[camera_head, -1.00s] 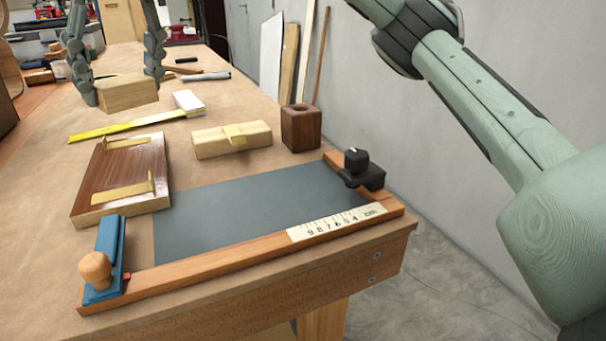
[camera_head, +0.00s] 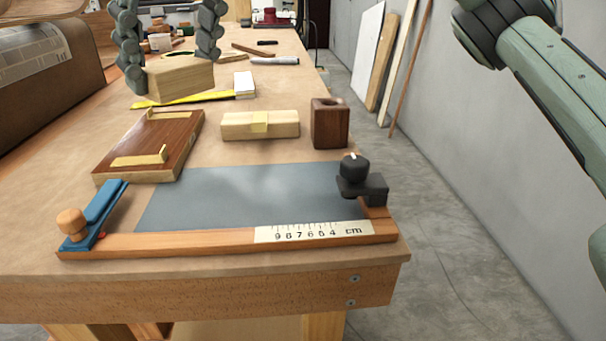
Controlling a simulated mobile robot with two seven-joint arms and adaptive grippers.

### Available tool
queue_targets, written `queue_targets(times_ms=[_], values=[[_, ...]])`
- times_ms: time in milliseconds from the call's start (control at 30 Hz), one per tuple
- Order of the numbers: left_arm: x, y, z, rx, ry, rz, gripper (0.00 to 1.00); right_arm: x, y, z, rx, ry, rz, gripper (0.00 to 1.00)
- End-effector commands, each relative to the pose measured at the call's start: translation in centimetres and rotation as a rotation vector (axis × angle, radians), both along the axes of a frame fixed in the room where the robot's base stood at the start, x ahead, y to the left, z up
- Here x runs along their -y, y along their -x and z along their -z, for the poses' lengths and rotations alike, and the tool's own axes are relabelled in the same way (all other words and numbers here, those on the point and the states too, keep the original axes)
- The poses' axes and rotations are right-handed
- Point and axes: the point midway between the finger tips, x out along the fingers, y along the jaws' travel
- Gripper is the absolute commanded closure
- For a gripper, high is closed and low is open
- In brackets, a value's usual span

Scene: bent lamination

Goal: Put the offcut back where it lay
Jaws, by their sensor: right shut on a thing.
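The offcut, apparently the pale wooden block (camera_head: 181,77), is at the upper left of the head view. My right gripper (camera_head: 171,66) is shut on it, one grey-green segmented finger at each end. My left gripper is not in view.
On the bench (camera_head: 60,195) are a dark brown board with brass-coloured strips (camera_head: 178,143), a pale block with a strip (camera_head: 285,125), a dark holed block (camera_head: 330,124), a grey mat (camera_head: 240,195), a blue tool (camera_head: 105,205) and a black knobbed stop (camera_head: 368,190).

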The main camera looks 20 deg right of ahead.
Motion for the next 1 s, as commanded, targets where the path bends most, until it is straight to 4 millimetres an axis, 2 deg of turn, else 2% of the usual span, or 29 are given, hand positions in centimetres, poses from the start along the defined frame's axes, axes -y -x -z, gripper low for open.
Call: queue_targets(times_ms=[167,400,600,833,1000], values=[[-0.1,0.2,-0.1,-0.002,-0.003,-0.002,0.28,1.8,0.7,1.1,0.001,0.000,-0.001,0.76],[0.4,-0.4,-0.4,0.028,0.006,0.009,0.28,7.0,2.6,4.5,0.001,0.000,0.002,0.76],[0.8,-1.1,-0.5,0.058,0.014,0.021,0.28,10.1,3.8,6.5,0.000,0.000,0.001,0.76],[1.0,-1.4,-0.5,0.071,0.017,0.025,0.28,11.0,4.2,7.7,-0.001,0.001,-0.003,0.76],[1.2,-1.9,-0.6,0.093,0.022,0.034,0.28,11.0,4.2,10.1,-0.003,0.001,-0.001,0.76]])
